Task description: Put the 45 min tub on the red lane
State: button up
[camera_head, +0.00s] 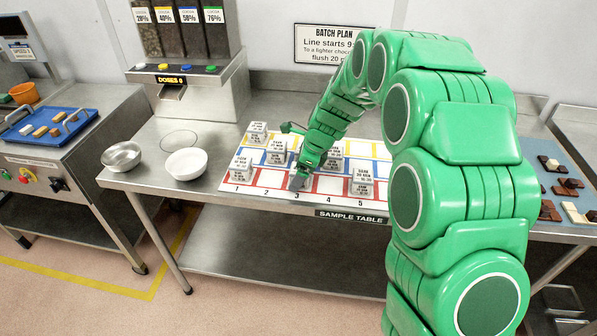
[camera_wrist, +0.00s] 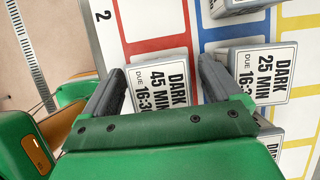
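The 45 min tub (camera_wrist: 162,88), a pale block labelled DARK 45 MIN, sits between the two fingers of my gripper (camera_wrist: 162,85) in the wrist view. It shows over the red lane (camera_wrist: 156,44), beside the blue lane. Whether it touches the mat or hangs just above it, I cannot tell. The fingers are close along both sides of it; whether they press on it is unclear. In the head view my gripper (camera_head: 299,182) is low over the front red row near number 3, and hides most of that tub.
A DARK 25 MIN tub (camera_wrist: 262,72) stands close beside my right finger, in the blue lane. Other tubs stand on the mat, including one (camera_head: 361,182) near number 5. A white bowl (camera_head: 186,164) and metal bowl (camera_head: 121,156) are left of the mat.

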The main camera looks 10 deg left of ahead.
jog(key=v, duration=1.2)
jog(key=shift+r, duration=0.1)
jog(key=s+d+r+n+h, duration=0.1)
jog(key=s+d+n, duration=0.5)
jog(key=s, duration=0.8)
jog(key=s+d+r+n+g+h, duration=0.1)
jog(key=s+d+n, duration=0.5)
jog(key=s, duration=0.7)
jog(key=s+d+r+n+h, duration=0.2)
jog(key=s+d+n, duration=0.4)
jog(key=s, duration=0.8)
jog(key=d, duration=0.3)
jog(key=shift+s+d+g, duration=0.25)
jog(key=shift+s+g, duration=0.1)
jog(key=shift+g, duration=0.05)
